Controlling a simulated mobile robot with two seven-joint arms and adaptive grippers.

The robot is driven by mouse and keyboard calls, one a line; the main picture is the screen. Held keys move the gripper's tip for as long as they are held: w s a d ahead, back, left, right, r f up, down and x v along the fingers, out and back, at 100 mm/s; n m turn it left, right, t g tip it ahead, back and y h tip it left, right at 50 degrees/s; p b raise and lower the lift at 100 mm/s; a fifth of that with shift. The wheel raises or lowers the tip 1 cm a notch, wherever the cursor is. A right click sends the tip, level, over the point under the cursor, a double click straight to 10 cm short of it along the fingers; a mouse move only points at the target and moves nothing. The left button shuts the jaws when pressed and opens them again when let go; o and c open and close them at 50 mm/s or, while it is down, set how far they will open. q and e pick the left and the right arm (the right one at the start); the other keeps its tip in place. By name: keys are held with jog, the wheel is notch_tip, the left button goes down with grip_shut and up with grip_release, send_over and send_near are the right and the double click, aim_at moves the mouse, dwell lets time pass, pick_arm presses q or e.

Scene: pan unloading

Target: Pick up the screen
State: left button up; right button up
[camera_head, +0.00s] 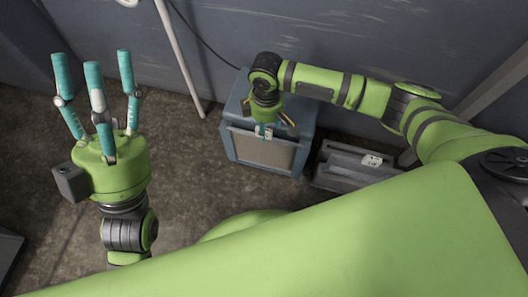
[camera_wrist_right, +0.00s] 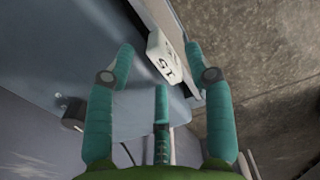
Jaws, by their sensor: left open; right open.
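No part is clearly marked as the screen; the nearest match is a beige front panel (camera_head: 262,154) on a blue-grey box (camera_head: 238,108). A white tag (camera_wrist_right: 163,58) with dark characters sits at the box's top front edge. My right gripper (camera_head: 270,124) is open above that edge, partly hiding the box top and tag. In the right wrist view, the green fingers of my right gripper (camera_wrist_right: 159,62) are spread on both sides of the tag, and contact cannot be told. My left gripper (camera_head: 92,64) is open and empty, fingers pointing up, away from the box.
A low grey box (camera_head: 345,168) with a white label (camera_head: 371,160) stands just right of the blue-grey box. A grey wall (camera_head: 330,35) rises behind, with a leaning pale pole (camera_head: 178,55). The brown floor (camera_head: 195,160) left of the box is clear.

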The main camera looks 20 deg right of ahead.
jog(key=shift+f, duration=0.3)
grip_shut()
jog(key=shift+r, duration=0.15)
